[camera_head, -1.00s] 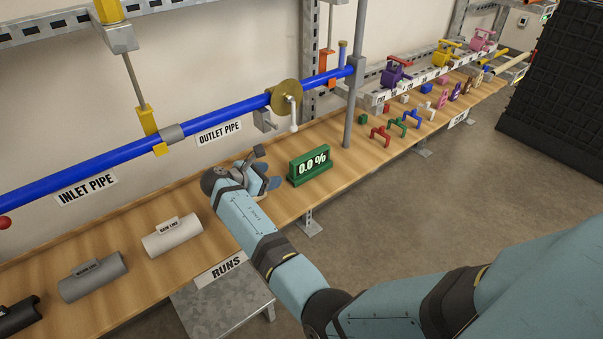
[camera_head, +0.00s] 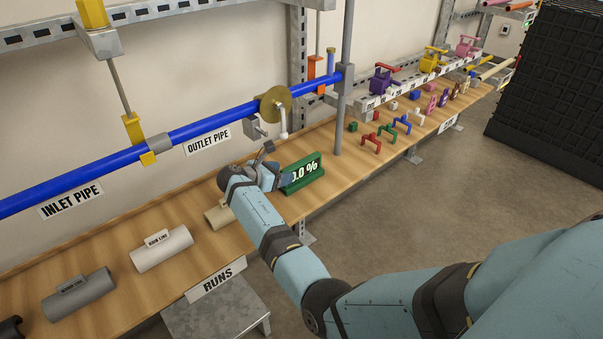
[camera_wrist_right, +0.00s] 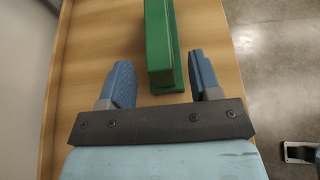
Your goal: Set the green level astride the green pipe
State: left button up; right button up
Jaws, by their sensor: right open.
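The green level (camera_head: 303,172) stands on the wooden bench in the head view, its display reading 0.0 %. My right gripper (camera_head: 275,176) is at the level's left end and hides part of it. In the right wrist view the gripper is open, and the end of the level (camera_wrist_right: 162,50) lies between its two blue fingers. A gap shows on both sides, so the fingers are not closed on it. I cannot make out a green pipe in these views. My left gripper is not in view.
A blue pipe (camera_head: 215,128) runs along the wall behind the bench. A beige pipe piece (camera_head: 217,216), a white one (camera_head: 161,249) and a grey one (camera_head: 78,294) lie left of the gripper. Small coloured handles (camera_head: 387,134) stand to the right. A grey post (camera_head: 343,110) rises behind the level.

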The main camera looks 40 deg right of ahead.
aim_at(288, 169)
jog(key=x, duration=0.3)
jog(key=shift+d+f, duration=0.1)
jog(key=shift+d, duration=0.1)
grip_shut()
